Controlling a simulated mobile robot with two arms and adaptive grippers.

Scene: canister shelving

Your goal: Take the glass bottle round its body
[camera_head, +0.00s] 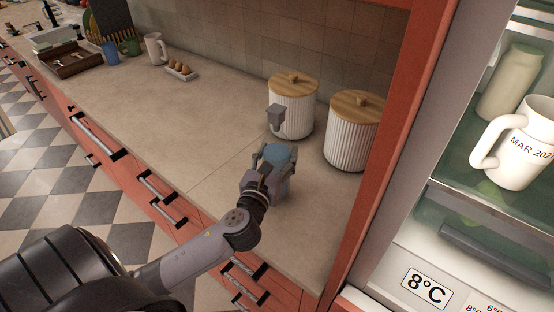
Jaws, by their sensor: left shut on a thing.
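My left gripper (268,165) is shut around a blue, smooth, round-walled vessel (281,187) over the counter near the two ribbed canisters. The fingers lie on either side of its upper part and hide much of it. I cannot tell whether this is a bottle or a cup, nor whether its base touches the counter. A pale, cream-coloured bottle (511,83) stands upright in the open fridge at the right, partly behind a white jug. I cannot tell whether it is glass. My right gripper is not in view.
Two white ribbed canisters with wooden lids, one left (294,106) and one right (351,132), stand behind my gripper. A small grey fitting (276,118) shows before the left one. The white jug (520,143) is in the fridge.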

